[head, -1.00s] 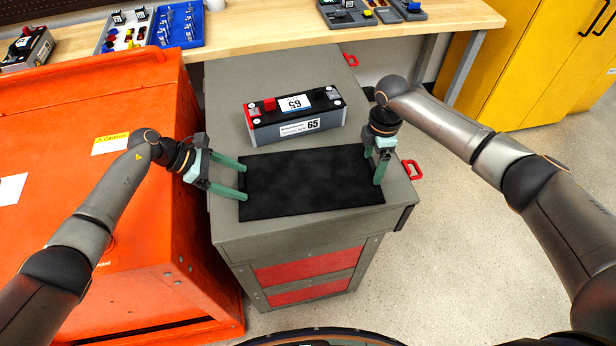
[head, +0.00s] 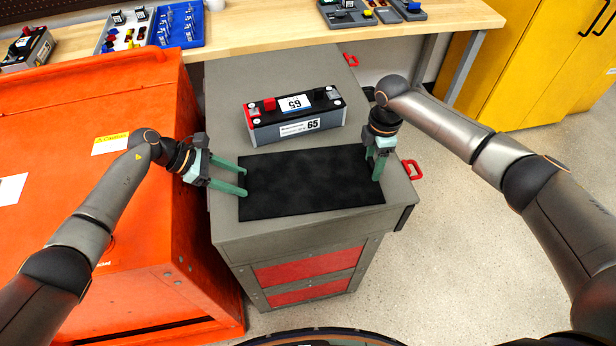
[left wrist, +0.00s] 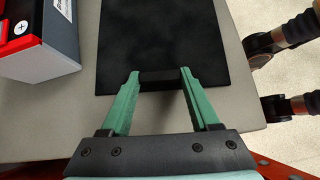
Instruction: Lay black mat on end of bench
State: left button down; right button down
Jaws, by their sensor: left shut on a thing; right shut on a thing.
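The black mat (head: 310,188) lies flat on the near end of the grey bench (head: 222,205). In the left wrist view the mat (left wrist: 165,40) fills the top middle. My left gripper (head: 244,182) is at the mat's left edge, its fingers shut on a dark tab there; the left wrist view shows this tab between the fingertips (left wrist: 160,76). My right gripper (head: 377,176) points down at the mat's right end, its fingers close together and shut on the mat. The exact grip on the right is partly hidden by the fingers.
A red and grey battery marked 65 (head: 293,112) stands on the bench just behind the mat. An orange cabinet (head: 100,200) stands close on the left. A wooden table (head: 260,30) with trays runs along the back. Red handles (head: 412,169) stick out on the bench's right side.

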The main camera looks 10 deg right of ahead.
pick_arm(q)
jog(key=shift+r, duration=0.2)
pick_arm(e)
jog(key=shift+r, duration=0.15)
